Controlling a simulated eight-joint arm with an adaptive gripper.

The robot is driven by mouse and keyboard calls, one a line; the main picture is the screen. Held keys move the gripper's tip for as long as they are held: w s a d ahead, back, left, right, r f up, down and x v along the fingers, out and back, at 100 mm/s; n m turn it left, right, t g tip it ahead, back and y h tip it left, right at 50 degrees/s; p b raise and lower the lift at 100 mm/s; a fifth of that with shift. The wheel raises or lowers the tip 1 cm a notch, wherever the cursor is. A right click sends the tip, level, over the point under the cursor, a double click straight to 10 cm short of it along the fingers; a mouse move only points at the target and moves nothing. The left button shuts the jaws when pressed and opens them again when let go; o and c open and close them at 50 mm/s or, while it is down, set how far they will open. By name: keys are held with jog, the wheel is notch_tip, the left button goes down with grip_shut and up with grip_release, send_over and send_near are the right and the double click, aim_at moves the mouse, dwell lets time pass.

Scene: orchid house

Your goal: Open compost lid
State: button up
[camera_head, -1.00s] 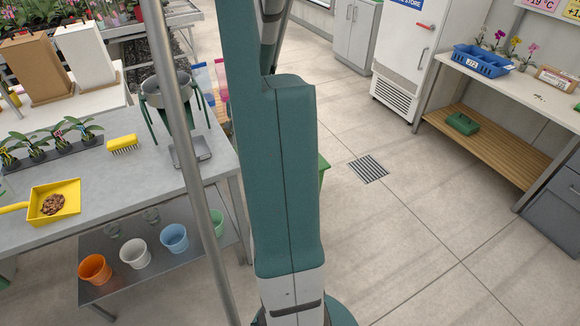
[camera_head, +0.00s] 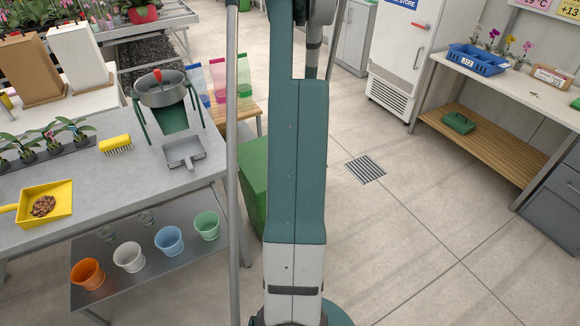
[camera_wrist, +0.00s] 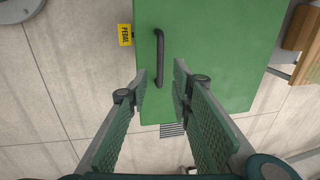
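The green compost bin (camera_head: 254,185) stands on the floor in the head view, right of the workbench and partly hidden behind my arm. In the wrist view its flat green lid (camera_wrist: 225,50) appears from above and looks shut. A dark bar handle (camera_wrist: 159,58) lies along the lid near its left edge. My gripper (camera_wrist: 160,78) is open and empty over the lid. The handle is in line with the gap between the fingertips; whether they are level with it I cannot tell. My gripper is hidden in the head view.
A yellow label (camera_wrist: 125,35) sits beside the lid's left edge. The workbench (camera_head: 110,195) with a grey dustpan (camera_head: 184,152) stands left of the bin. A wooden bench (camera_head: 243,110) is behind it. The tiled floor (camera_head: 420,235) to the right is clear.

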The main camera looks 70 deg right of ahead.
dwell(0.3)
jog(key=shift+w+d+f+b, duration=0.2)
jog(key=shift+f+b, duration=0.1)
jog(key=shift+f, duration=0.95)
jog(key=shift+w+d+f+b, duration=0.15)
jog(key=shift+f+b, duration=0.2)
jog(key=shift+f, duration=0.95)
jog(key=shift+w+d+f+b, duration=0.2)
jog(key=shift+f+b, duration=0.1)
jog(key=shift+f, duration=0.95)
grip_shut()
